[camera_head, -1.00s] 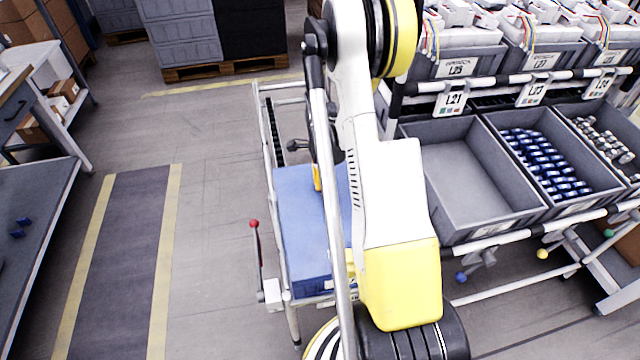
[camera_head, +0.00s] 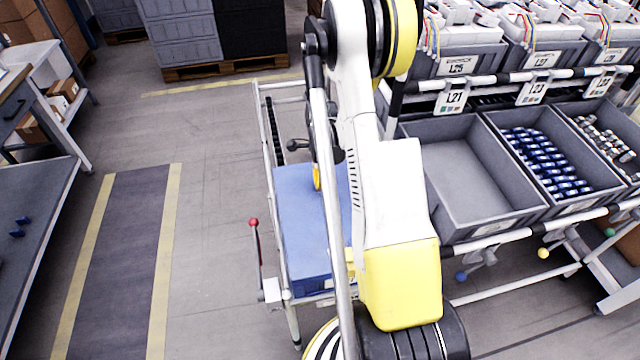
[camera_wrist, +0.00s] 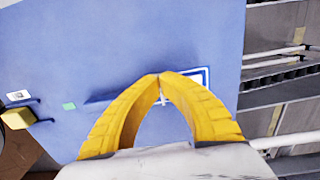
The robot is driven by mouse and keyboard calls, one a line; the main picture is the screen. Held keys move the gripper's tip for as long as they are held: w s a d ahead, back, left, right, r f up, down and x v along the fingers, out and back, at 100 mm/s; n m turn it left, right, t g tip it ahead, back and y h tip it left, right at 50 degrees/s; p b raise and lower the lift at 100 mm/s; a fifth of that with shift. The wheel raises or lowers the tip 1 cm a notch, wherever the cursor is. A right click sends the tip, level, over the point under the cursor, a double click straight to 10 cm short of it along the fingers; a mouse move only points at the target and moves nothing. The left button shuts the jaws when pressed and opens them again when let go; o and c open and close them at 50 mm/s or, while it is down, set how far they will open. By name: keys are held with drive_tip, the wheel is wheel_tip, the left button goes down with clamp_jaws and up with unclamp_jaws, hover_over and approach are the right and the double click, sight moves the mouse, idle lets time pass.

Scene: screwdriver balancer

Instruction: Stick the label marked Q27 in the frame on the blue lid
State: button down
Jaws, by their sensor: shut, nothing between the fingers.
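The blue lid (camera_head: 300,235) lies under my arm in the head view and fills much of the wrist view (camera_wrist: 100,45). My gripper (camera_wrist: 160,76) is shut, its two yellow fingertips meeting over the lid, with no label visible between them. A white-outlined frame (camera_wrist: 207,76) shows on the lid just right of the fingertips, partly hidden by the right finger. Small white marks show between the fingers, too small to read. In the head view only a yellow bit of my gripper (camera_head: 317,178) shows. I cannot make out Q27 anywhere.
A small white tag (camera_wrist: 18,96) and a green square (camera_wrist: 69,106) show at the left in the wrist view. A grey rack with an empty bin (camera_head: 465,180) stands to the right. A red-knobbed lever (camera_head: 254,223) stands left of the lid. The floor further left is clear.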

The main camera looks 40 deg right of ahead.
drive_tip(key=c, duration=1.5)
unclamp_jaws()
drive_tip(key=shift+c, duration=0.2)
wheel_tip(320, 180, up, 12)
drive_tip(key=shift+s, duration=0.1)
